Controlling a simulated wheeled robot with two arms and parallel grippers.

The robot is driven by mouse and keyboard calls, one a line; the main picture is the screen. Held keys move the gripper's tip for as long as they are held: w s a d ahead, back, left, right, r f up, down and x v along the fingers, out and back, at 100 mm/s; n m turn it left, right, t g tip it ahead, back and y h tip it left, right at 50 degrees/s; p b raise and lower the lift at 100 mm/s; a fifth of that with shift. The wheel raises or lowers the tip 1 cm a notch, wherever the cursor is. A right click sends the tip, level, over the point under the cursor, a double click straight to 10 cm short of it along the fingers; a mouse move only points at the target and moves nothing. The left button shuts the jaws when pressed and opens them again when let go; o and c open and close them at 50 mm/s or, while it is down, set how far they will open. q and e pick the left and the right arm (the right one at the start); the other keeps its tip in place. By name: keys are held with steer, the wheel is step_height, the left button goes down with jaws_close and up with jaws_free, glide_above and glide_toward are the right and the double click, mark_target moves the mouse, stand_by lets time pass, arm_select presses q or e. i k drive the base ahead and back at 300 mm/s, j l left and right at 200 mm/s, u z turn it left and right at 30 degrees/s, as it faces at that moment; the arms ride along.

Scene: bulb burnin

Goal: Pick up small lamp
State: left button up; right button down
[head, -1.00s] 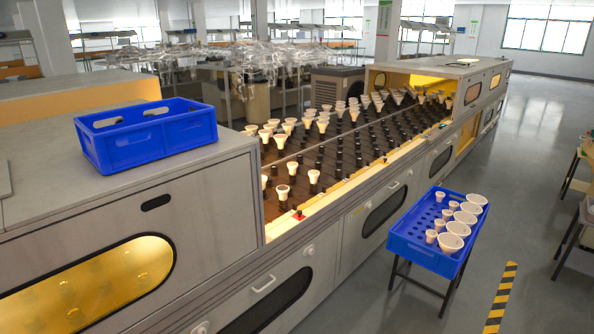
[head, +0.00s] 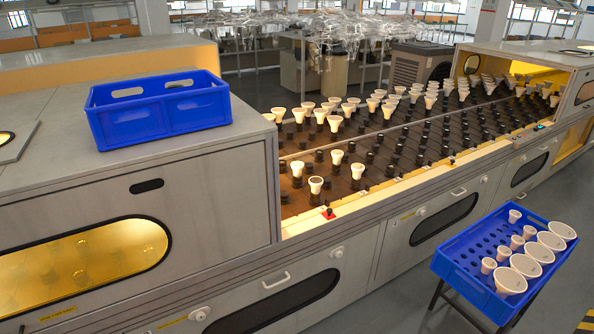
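Several small lamps with white cone heads stand upright in black sockets on the brown conveyor bed. One small lamp (head: 315,185) is near the front edge, with others just behind it, such as a lamp (head: 297,170) and a lamp (head: 337,158). The blue tray (head: 470,277) at the lower right holds small lamps (head: 488,265) in its left rows and larger lamps (head: 510,281) along its right side. Some of its holes are empty. Neither of my grippers shows in the head view.
An empty-looking blue crate (head: 158,118) sits on the grey machine housing (head: 60,160) at the left. A red button (head: 329,213) is on the machine's front ledge. The grey machine front (head: 330,270) lies between the view and the bed. Floor is open around the tray stand.

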mark_target(316, 182)
steer(key=i+l+u, duration=0.45)
steer(key=i+l, duration=0.3)
steer(key=i+l+u, duration=0.25)
steer(key=l, duration=0.2)
steer(key=i+l+u, duration=0.25)
steer(key=l, duration=0.3)
steer(key=i, duration=0.1)
